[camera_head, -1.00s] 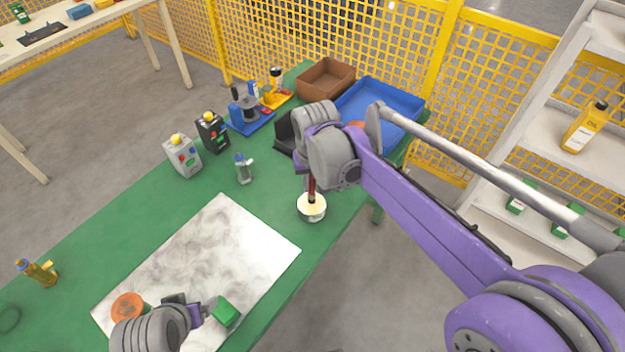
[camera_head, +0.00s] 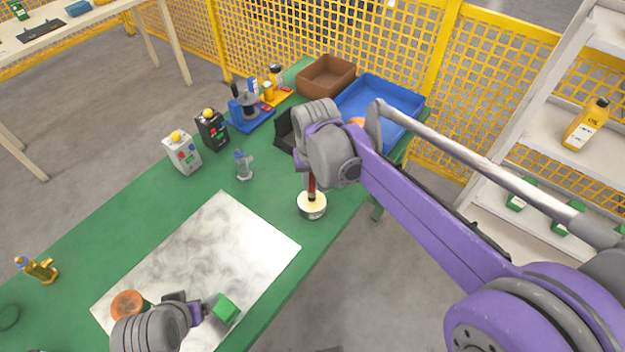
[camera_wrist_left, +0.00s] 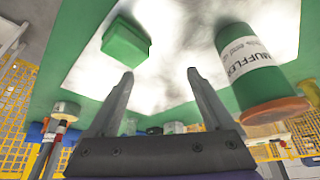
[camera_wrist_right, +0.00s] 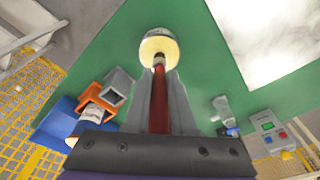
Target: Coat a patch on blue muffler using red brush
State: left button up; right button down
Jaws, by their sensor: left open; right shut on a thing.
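My right gripper (camera_wrist_right: 158,78) is shut on the red brush (camera_wrist_right: 159,100). The brush points down into a round pot (camera_head: 313,213) of cream-coloured content on the green table; its tip is hidden. The pot also shows in the right wrist view (camera_wrist_right: 160,33). The cylinder labelled MUFFLER (camera_wrist_left: 245,75) looks green, not blue, with an orange end piece that also shows in the head view (camera_head: 129,304). It is on the marbled white sheet. My left gripper (camera_wrist_left: 160,75) is open and empty above the sheet, between the muffler and a green block (camera_wrist_left: 125,42).
The marbled sheet (camera_head: 205,250) covers the table's near part. Control boxes, one grey (camera_head: 182,155) and one black (camera_head: 212,130), stand along the far edge. A blue tray (camera_head: 385,98) and a brown bin (camera_head: 327,76) are at the back. A small grey fitting (camera_head: 243,166) stands mid-table.

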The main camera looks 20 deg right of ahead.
pick_arm(q)
jog(key=shift+s+f, duration=0.1)
jog(key=shift+f, duration=0.1)
pick_arm(e)
jog(key=shift+f, duration=0.45)
dwell(0.8)
pick_arm(q)
jog(key=r+p, duration=0.1)
jog(key=w+r+p, duration=0.1)
jog(key=r, duration=0.1)
jog(key=r+p, duration=0.2)
jog(key=shift+w+r, duration=0.2)
jog(key=shift+w, duration=0.15)
pick_arm(e)
notch_tip(320, 180, up, 7)
pick_arm(q)
jog(key=shift+s, duration=0.1)
dwell(0.7)
